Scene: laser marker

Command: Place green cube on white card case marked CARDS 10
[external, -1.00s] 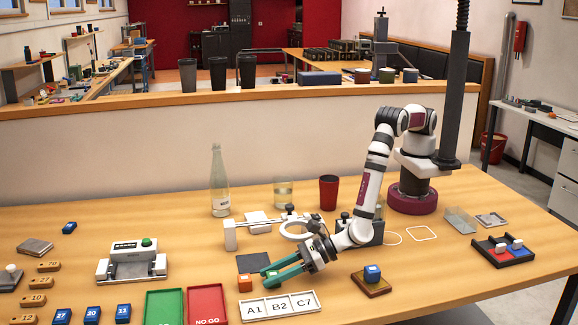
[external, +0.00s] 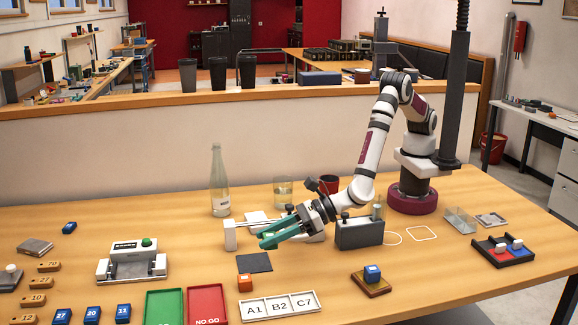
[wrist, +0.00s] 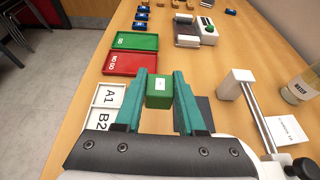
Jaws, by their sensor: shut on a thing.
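The green cube (wrist: 158,100) with a small white label sits between my teal fingertips in the wrist view. My gripper (external: 266,239) is shut on it and holds it above the table, over the back of the dark square mat (external: 255,263). In the external view the cube blends with the fingers. A flat white box (external: 257,217), probably the card case, lies behind the white clamp-like fixture, partly hidden. It also shows in the wrist view (wrist: 287,130) at the right, apart from the gripper. Its marking is too small to read.
The white fixture (external: 230,236) stands close beside my gripper. A glass bottle (external: 220,185) and a tumbler (external: 283,190) stand near the white box.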

